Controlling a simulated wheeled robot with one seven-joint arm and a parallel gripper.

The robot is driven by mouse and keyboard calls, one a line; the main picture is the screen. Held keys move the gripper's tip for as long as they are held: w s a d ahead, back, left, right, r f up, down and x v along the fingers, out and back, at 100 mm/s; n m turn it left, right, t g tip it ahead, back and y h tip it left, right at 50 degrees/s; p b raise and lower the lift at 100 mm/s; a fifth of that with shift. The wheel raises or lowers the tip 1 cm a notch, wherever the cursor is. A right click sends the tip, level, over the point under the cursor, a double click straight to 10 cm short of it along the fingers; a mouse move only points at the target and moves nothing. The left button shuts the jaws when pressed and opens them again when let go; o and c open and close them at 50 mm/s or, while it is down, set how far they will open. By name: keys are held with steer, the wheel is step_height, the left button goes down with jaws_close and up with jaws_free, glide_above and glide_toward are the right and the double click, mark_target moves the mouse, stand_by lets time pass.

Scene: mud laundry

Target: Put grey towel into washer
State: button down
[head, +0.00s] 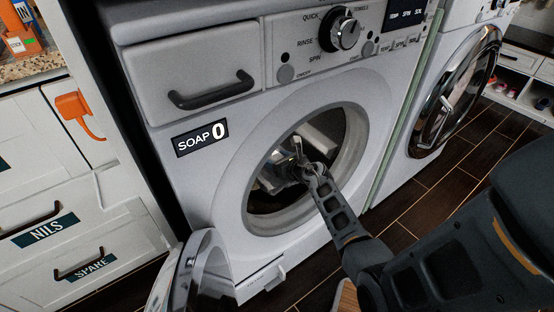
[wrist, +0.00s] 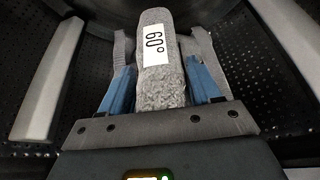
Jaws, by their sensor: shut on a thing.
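The washer (head: 195,115) is the white front-loader with "SOAP 0" on its front. Its round door (head: 205,270) stands open at the lower left. My gripper (head: 297,150) reaches through the round opening into the drum (head: 335,130). In the wrist view my gripper (wrist: 156,90) is shut on the grey towel (wrist: 152,87), a rolled speckled grey piece with a white "60°" label, held between the blue finger pads. Perforated drum walls and pale ribs surround it. In the head view the towel is hard to tell from the gripper.
A second machine (head: 425,110) with a shut chrome-rimmed door stands at the right. White drawers labelled NILS (head: 40,231) and SPARE are at the left, with an orange hook (head: 77,112) above. Dark tiled floor (head: 425,185) lies in front.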

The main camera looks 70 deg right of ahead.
steer(key=shift+f, duration=0.15)
steer(key=shift+c, duration=1.1)
jaws_free()
steer(key=shift+r, duration=0.2)
steer(key=p+v, duration=0.4)
steer(key=v, duration=0.8)
steer(key=shift+r, duration=0.3)
steer(key=shift+s, duration=0.1)
